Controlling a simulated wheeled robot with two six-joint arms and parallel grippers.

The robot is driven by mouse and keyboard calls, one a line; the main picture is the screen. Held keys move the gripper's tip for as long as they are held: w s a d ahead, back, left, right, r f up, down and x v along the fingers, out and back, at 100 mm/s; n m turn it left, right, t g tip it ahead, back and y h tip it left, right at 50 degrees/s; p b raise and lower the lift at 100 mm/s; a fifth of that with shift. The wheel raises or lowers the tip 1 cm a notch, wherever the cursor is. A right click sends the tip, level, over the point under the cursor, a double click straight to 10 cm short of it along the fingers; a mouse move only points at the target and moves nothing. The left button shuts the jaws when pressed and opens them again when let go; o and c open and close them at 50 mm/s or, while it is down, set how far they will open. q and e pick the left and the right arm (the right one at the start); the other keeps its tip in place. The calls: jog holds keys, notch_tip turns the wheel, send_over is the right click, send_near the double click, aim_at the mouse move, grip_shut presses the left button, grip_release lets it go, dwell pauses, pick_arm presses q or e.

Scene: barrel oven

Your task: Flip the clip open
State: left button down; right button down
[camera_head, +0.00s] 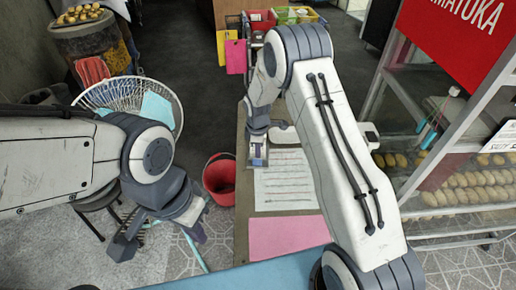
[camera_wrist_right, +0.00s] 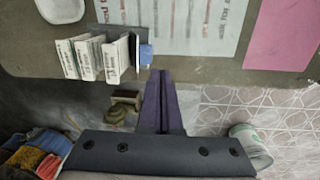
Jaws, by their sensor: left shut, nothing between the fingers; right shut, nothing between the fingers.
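A small holder (camera_wrist_right: 117,12) with several upright white folded papers (camera_wrist_right: 117,58) sits at the table edge in the right wrist view. A small blue piece (camera_wrist_right: 146,52) is at its right side; it may be the clip, but I cannot make out its shape or whether it is open. My right gripper (camera_wrist_right: 157,76) is shut and empty, its tips close to the blue piece; I cannot tell whether they touch. In the head view its fingers are mostly hidden. My left gripper (camera_head: 199,236) is shut and empty, low at the left, away from the table.
The table (camera_head: 243,215) carries a printed sheet (camera_head: 285,182) and a pink sheet (camera_head: 285,237). A red bucket (camera_head: 220,178) stands left of it. A white wire basket (camera_head: 135,95) is behind my left arm. Glass shelves with bread (camera_head: 470,185) stand at the right.

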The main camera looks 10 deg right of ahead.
jog(key=shift+s+a+r+b, duration=0.2)
jog(key=shift+s+r, duration=0.25)
jog(key=shift+r, duration=0.35)
jog(key=shift+s+a+r+b, duration=0.15)
jog(key=shift+s+r, duration=0.25)
jog(key=shift+r, duration=0.35)
jog(key=shift+s+a+r+b, duration=0.1)
jog(key=shift+s+a+r, duration=0.1)
jog(key=shift+s+r, duration=0.45)
jog(key=shift+w+r, duration=0.15)
jog(key=shift+w, duration=0.05)
